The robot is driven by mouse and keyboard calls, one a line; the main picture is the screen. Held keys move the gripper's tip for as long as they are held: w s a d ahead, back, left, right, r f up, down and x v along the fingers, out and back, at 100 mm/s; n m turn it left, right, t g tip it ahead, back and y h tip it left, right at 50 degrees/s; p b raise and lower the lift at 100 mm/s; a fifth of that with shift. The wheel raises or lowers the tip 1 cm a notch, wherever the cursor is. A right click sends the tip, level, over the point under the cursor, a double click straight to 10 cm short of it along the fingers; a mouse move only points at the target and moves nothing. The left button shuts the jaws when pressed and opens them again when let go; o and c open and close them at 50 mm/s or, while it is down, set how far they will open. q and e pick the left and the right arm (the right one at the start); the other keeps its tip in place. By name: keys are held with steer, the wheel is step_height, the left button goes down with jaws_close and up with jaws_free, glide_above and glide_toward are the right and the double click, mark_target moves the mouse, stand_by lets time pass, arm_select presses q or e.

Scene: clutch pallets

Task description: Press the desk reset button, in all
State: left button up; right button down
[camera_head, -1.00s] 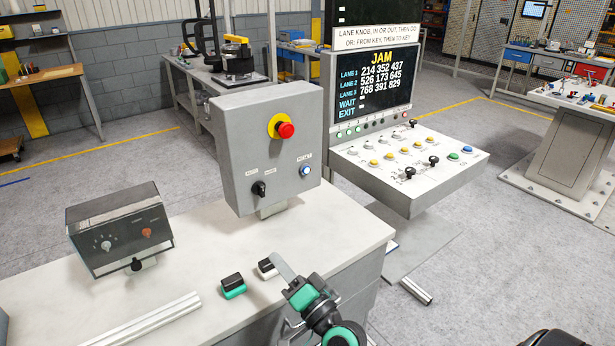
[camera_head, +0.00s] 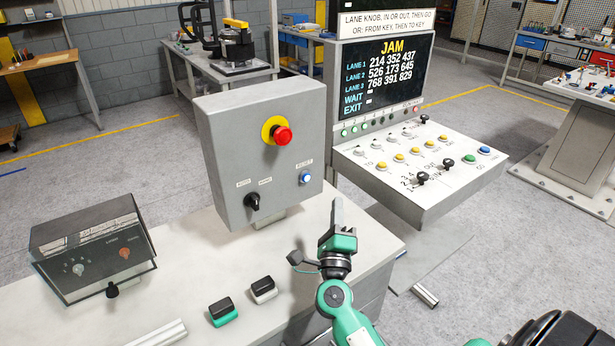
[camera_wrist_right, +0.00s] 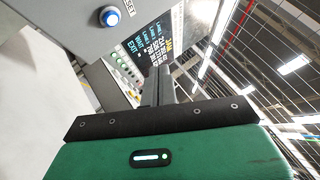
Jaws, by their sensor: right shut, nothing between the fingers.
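The reset button (camera_head: 305,177) is a small blue lit button low on the right of the grey control box (camera_head: 225,150), under a RESET label. It also shows at the upper left of the right wrist view as a blue button (camera_wrist_right: 110,16) in a silver ring. My right gripper (camera_head: 338,203) is shut and empty, its fingers pointing up, just right of and below the button in the head view, apart from it. In the wrist view its closed fingers (camera_wrist_right: 158,85) stand in front of the screen. My left gripper is not in view.
The box also carries a red emergency stop (camera_head: 283,136) and a black knob (camera_head: 253,202). Green and white blocks with black tops lie on the desk (camera_head: 190,250). A dark instrument (camera_head: 95,250) stands left. A sloped button console (camera_head: 420,160) stands right, under the JAM screen (camera_head: 385,75).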

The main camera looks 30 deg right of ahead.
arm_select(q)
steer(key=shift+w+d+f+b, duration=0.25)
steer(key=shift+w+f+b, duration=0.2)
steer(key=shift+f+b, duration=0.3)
arm_select(e)
glide_toward(306, 177)
steer(key=w+d+r, duration=0.3)
steer(key=d, duration=0.2)
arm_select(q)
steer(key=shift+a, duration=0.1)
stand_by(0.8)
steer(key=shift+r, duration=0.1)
arm_select(e)
steer(key=shift+w, duration=0.1)
stand_by(0.3)
steer(key=shift+w, duration=0.3)
steer(key=shift+w+a, duration=0.1)
steer(key=shift+w, duration=0.35)
stand_by(0.7)
steer(key=shift+s, duration=0.1)
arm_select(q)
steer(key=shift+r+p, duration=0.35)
arm_select(e)
steer(key=shift+s, duration=0.75)
